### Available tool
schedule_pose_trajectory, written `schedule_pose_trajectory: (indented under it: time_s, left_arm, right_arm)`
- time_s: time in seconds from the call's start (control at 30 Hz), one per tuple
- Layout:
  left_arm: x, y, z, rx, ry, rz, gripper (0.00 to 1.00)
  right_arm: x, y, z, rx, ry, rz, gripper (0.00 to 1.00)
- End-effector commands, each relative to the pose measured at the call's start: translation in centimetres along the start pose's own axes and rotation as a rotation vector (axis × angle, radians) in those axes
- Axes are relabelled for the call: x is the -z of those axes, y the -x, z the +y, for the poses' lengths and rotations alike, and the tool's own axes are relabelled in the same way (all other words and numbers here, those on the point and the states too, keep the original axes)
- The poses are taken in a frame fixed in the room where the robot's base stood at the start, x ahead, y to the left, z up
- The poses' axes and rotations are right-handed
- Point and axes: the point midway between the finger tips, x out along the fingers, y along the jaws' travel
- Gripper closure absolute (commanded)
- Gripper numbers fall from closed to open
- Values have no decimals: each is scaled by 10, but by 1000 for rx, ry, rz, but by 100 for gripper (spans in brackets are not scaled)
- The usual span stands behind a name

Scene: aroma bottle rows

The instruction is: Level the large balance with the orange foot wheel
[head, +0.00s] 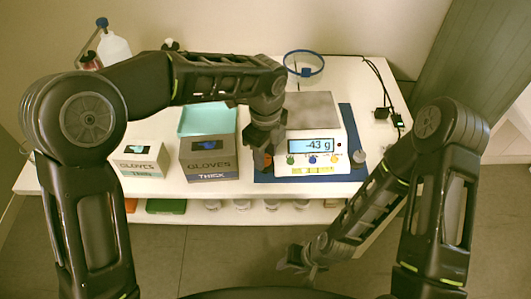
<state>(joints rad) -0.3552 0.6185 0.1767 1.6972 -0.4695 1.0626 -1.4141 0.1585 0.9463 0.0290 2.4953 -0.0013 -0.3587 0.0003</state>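The large balance (330,144) stands on a blue mat (354,130) on the white table, with a grey pan and a display reading -43 g. Green, blue and yellow buttons sit on its front, above a small yellow-green level window (313,170). A small orange patch (268,160), apparently the orange foot wheel, shows at the balance's front left corner. My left gripper (261,158) points down right at it and partly hides it; its finger opening and any contact are unclear. My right gripper (287,262) is empty and looks open, low in front of the table.
Two glove boxes, a large one (209,160) and a small one (140,160), stand left of the balance. A blue-rimmed round container (304,65) is behind it. Black cables (383,90) lie at the right. A lower shelf holds several jars and a green item (166,206).

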Motion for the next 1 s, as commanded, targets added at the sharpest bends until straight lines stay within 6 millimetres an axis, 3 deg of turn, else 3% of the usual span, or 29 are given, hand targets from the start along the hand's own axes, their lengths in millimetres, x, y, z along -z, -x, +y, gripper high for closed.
schedule_pose_trajectory:
  time_s: [0.2,0.63,1.0]
  left_arm:
    - [0,0,0,0,0,0,64]
    - [0,0,0,0,0,0,99]
    - [0,0,0,0,10,0,100]
  right_arm:
    - [0,0,0,0,0,0,64]
    - [0,0,0,0,0,0,64]
    - [0,0,0,0,0,0,64]
